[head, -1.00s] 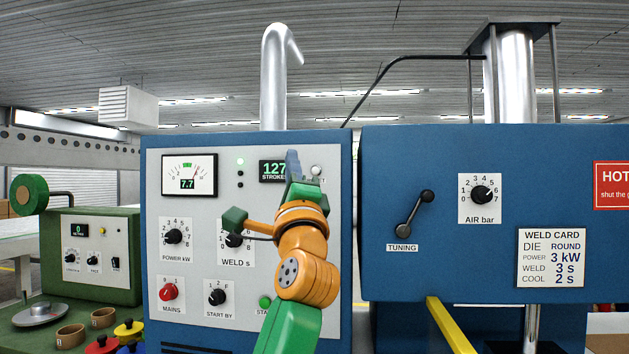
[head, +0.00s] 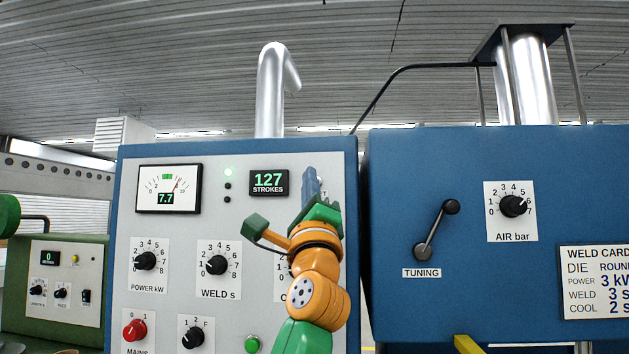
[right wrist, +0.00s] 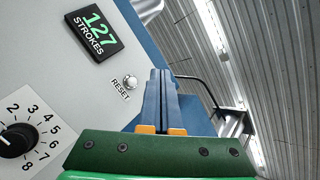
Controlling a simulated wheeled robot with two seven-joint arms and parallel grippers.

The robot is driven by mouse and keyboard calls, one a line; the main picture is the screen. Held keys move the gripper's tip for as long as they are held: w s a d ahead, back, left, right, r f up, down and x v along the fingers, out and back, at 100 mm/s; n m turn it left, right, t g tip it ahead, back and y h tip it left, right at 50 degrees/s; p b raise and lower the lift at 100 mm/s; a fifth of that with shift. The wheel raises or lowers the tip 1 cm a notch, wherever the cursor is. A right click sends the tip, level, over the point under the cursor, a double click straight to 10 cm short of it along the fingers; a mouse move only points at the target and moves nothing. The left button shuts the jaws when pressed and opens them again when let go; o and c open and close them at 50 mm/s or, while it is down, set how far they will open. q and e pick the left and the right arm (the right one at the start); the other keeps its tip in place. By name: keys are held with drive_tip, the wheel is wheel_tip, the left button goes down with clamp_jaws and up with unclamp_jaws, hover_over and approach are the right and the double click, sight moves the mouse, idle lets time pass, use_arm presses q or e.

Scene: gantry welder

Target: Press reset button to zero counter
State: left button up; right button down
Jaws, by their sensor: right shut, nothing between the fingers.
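The stroke counter (head: 268,182) is a black display with green digits reading 127, high on the grey panel. In the right wrist view the counter (right wrist: 94,30) sits beyond a small round silver button (right wrist: 130,82) labelled RESET. In the head view my gripper and wrist mostly hide that button. My right gripper (head: 309,172) points up in front of the panel, just right of the counter. Its blue fingers (right wrist: 160,74) are shut and empty, and in the wrist view their tips lie to the right of the button. I cannot tell whether they touch the panel. My left gripper is out of view.
Left of my arm are a power meter (head: 169,188), power knob (head: 145,261), weld knob (head: 217,265), red mains knob (head: 135,331) and green button (head: 252,344). Right, on the blue housing, are a tuning lever (head: 436,231) and air knob (head: 513,206).

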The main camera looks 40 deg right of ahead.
drive_tip(key=w+d+p, duration=0.3)
drive_tip(key=d, duration=0.1)
drive_tip(key=shift+w+d, duration=0.3)
drive_tip(key=shift+d, duration=0.1)
drive_tip(key=shift+r, duration=0.1)
idle(1.7)
drive_tip(key=shift+w+d+p, duration=0.2)
drive_tip(key=shift+d+p, duration=0.15)
